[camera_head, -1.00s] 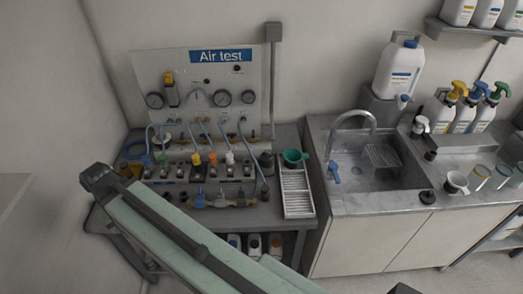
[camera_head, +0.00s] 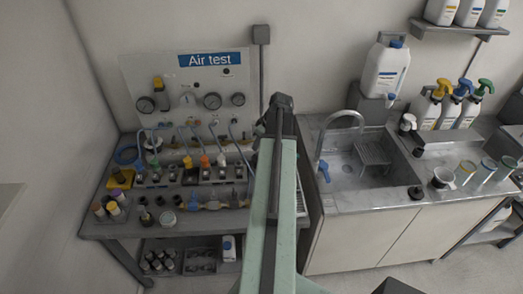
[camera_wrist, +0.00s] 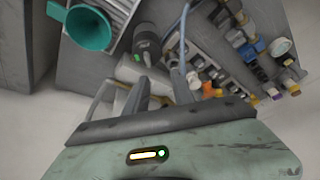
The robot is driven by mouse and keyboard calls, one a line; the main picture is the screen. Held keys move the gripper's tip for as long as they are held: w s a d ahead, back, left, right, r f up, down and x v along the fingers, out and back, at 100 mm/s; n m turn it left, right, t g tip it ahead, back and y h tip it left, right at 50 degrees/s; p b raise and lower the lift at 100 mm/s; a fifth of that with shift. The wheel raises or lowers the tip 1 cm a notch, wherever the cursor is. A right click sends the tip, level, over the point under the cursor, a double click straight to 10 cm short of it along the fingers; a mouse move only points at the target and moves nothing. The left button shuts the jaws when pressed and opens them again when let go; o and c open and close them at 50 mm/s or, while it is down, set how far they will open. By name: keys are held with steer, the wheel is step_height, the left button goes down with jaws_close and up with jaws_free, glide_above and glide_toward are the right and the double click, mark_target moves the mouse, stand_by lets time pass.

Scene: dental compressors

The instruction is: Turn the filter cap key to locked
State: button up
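I cannot single out the filter cap key with certainty. A dark round cylinder with a green mark (camera_wrist: 147,42) stands near the top middle of the wrist view, just beyond my gripper; it may be the filter cap. My arm hides that spot in the head view. My gripper (camera_wrist: 160,90) shows two grey fingers apart, with nothing seen held between them. In the head view my gripper (camera_head: 281,104) is over the right end of the air test bench (camera_head: 105,228).
Valves and coloured fittings (camera_wrist: 235,45) crowd the right. The gauge panel (camera_head: 190,72) stands behind; the sink counter (camera_head: 340,200) is to the right.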

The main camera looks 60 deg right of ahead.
steer(key=f+b, duration=0.2)
steer(key=d+f+b, duration=0.1)
steer(key=f+b, duration=0.1)
steer(key=d+f+b, duration=0.1)
steer(key=f+b, duration=0.1)
steer(key=b, duration=0.1)
steer(key=shift+w+f, duration=0.3)
steer(key=shift+f, duration=0.1)
steer(key=shift+w+f, duration=0.25)
steer(key=shift+r, duration=0.1)
jaws_close()
steer(key=shift+d, duration=0.2)
steer(key=shift+a, duration=0.15)
